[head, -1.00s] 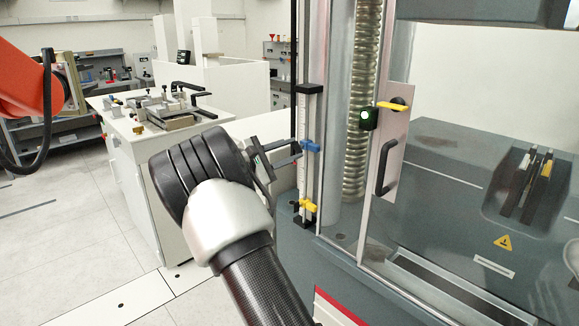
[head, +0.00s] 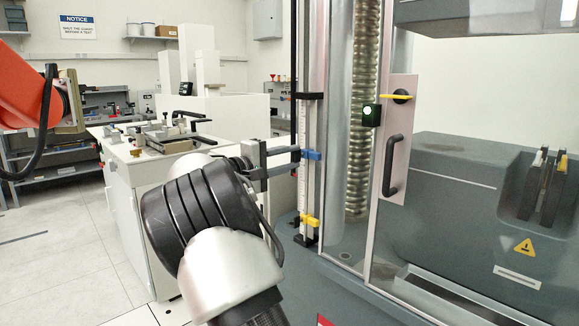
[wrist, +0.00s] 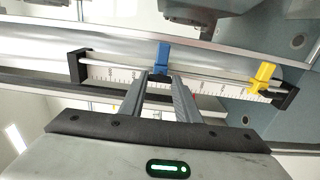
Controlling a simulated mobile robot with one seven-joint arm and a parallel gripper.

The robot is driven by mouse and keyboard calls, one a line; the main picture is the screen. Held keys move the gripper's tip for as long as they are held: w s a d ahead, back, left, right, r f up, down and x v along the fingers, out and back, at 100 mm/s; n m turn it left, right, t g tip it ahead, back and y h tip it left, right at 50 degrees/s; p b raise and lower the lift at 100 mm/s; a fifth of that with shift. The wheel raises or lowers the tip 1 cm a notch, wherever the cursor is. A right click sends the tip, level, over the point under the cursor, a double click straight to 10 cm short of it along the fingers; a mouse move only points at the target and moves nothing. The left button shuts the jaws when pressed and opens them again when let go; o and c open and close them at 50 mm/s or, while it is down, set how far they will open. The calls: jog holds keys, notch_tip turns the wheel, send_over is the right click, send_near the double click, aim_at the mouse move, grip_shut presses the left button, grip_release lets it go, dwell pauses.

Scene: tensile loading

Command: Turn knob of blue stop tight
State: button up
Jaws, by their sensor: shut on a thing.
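The blue stop (head: 312,155) sits on the upright scale rail (head: 303,190) at the machine's left front, above the yellow stop (head: 310,220). In the wrist view the blue stop (wrist: 161,57) lies just beyond my fingertips, with the yellow stop (wrist: 263,75) to its right. My gripper (head: 297,160) reaches the blue stop from the left. In the wrist view my gripper (wrist: 160,80) has its fingertips shut on the stop's small dark knob, which they mostly hide. I cannot see how tight the knob is.
The machine's clear guard door has a black handle (head: 391,165) and a yellow latch (head: 396,97) close to the right of the rail. A white bench (head: 130,190) with a fixture stands behind my arm. Open floor lies at the left.

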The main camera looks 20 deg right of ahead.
dwell(0.5)
jog(key=o, duration=1)
jog(key=shift+o, duration=0.2)
jog(key=p+v, duration=0.2)
jog(key=v, duration=1.5)
jog(key=shift+a, duration=0.15)
jog(key=shift+s+r, duration=0.1)
